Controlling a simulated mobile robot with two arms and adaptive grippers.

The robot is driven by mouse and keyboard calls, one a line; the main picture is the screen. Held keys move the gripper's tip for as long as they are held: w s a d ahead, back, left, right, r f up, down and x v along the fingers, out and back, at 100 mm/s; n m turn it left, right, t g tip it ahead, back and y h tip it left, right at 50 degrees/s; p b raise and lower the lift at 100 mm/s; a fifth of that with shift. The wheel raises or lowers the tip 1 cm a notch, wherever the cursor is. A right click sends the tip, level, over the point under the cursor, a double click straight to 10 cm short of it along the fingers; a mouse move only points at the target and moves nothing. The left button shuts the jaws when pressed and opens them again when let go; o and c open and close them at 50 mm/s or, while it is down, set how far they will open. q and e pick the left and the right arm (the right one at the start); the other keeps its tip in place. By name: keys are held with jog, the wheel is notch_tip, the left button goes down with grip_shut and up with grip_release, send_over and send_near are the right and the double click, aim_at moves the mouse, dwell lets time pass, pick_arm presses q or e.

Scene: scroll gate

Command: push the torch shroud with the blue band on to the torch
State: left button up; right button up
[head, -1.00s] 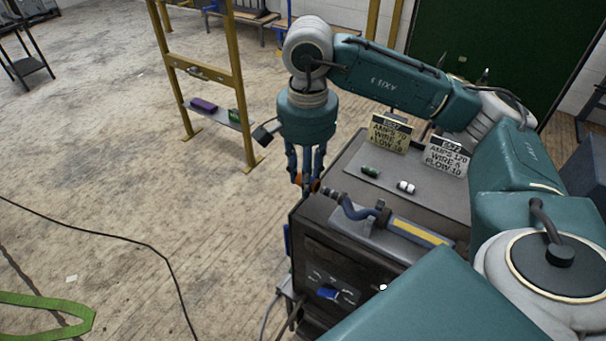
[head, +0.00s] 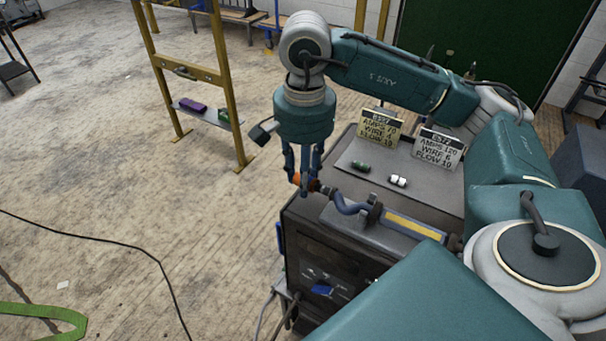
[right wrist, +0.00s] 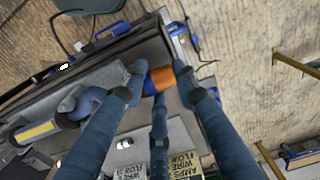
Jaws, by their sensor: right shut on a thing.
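The torch (head: 347,207) lies along the top of a dark cabinet, with a curved blue neck and a yellow stripe on its body. Its neck end points left, toward my right gripper (head: 302,184). This gripper points down at the cabinet's left edge, shut on an orange shroud (head: 297,179). In the right wrist view the shroud (right wrist: 162,77) shows its orange end and blue band between the fingers. My left gripper is out of view.
A green-banded piece (head: 360,167) and a white-banded piece (head: 398,181) lie on the grey cabinet top. Two sign cards (head: 380,127) (head: 437,149) stand behind them. A yellow frame (head: 222,80) stands on the floor at the left, with open floor around it.

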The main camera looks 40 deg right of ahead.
aim_at(317, 184)
jog(key=shift+b, duration=0.35)
dwell(0.4)
jog(key=shift+s+d, duration=0.1)
jog(key=shift+s, duration=0.05)
jog(key=shift+s+d+b, duration=0.3)
jog(key=shift+s+b, duration=0.1)
jog(key=shift+s, duration=0.3)
jog(key=shift+s, duration=0.15)
dwell(0.6)
jog(key=shift+s+d+b, duration=0.2)
jog(key=shift+s+b, duration=0.2)
jog(key=shift+b, duration=0.15)
dwell(0.7)
